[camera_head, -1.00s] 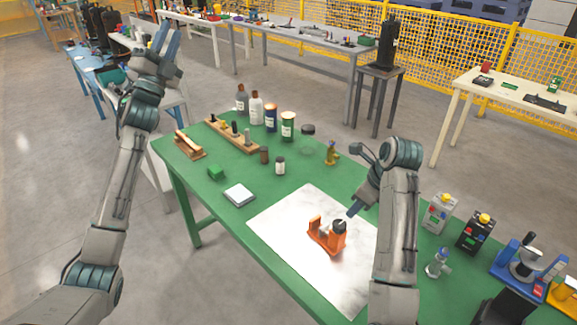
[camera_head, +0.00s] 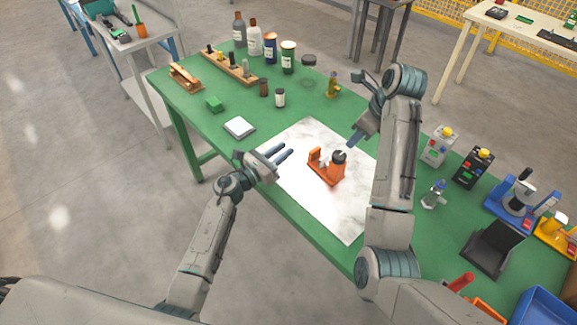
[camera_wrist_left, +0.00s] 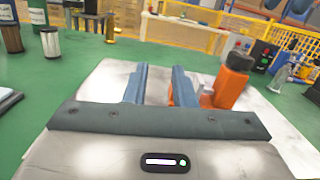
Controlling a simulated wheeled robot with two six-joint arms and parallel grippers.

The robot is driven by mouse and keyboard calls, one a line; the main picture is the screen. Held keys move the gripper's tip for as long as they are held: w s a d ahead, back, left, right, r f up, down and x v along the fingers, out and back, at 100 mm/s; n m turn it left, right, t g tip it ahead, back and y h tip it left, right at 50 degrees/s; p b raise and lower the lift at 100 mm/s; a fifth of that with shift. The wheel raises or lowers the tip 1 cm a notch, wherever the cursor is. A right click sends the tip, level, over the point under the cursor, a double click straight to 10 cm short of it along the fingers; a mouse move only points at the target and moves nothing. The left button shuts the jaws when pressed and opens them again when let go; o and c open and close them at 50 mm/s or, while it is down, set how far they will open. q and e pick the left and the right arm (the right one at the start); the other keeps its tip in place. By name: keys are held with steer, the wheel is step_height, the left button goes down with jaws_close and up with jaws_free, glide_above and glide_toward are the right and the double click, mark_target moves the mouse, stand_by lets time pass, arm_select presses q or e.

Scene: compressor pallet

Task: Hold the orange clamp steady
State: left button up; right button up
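The orange clamp (camera_head: 322,174) stands on the white marbled sheet on the green table. A dark-topped round part (camera_head: 338,157) sits at its right end. My left gripper (camera_head: 286,152) is to the left of the clamp, apart from it, with its fingers pointing towards it. My right gripper (camera_head: 353,141) is just above and right of the dark-topped part; contact and finger gap cannot be made out.
The white sheet (camera_head: 345,220) is clear around the clamp.

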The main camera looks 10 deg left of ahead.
mark_target(310, 154)
arm_select(q)
steer(key=shift+m+g, duration=0.6)
steer(key=shift+m, duration=0.3)
steer(key=s+d+f, duration=0.1)
steer(key=f, duration=0.1)
steer(key=s+d+f, duration=0.1)
steer(key=shift+s+d+f, duration=0.1)
steer(key=shift+d+f, duration=0.25)
steer(key=shift+f, duration=0.05)
steer(key=x, duration=1)
steer(key=shift+d, duration=0.25)
